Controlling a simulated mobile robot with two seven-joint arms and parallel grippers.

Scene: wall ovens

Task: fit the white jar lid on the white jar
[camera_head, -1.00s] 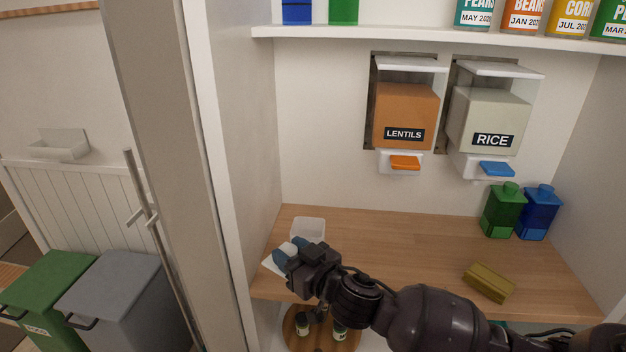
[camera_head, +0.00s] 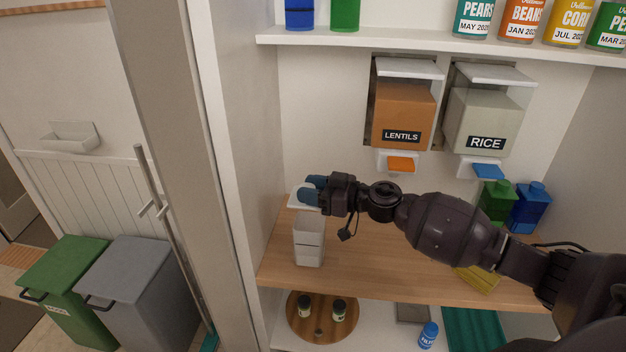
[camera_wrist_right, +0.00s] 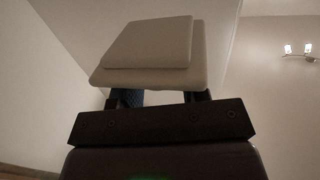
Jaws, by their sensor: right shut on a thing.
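The white jar (camera_head: 309,244) stands upright on the wooden counter near its left end. My right gripper (camera_head: 309,190) is shut on the white jar lid (camera_head: 296,198), held above the jar and a little toward its left. In the right wrist view the square lid (camera_wrist_right: 148,46) sits between the fingertips (camera_wrist_right: 160,97), its stepped face toward the camera. The gripper hides part of the lid and the jar's rim in the head view. A gap between lid and jar cannot be judged exactly. My left gripper is not in view.
The lentils dispenser (camera_head: 402,115) and rice dispenser (camera_head: 484,122) hang on the back wall. A green bottle (camera_head: 497,203) and a blue bottle (camera_head: 530,206) stand at the right. A yellow block (camera_head: 478,279) lies behind my arm. The cupboard's side wall (camera_head: 250,150) is close on the left.

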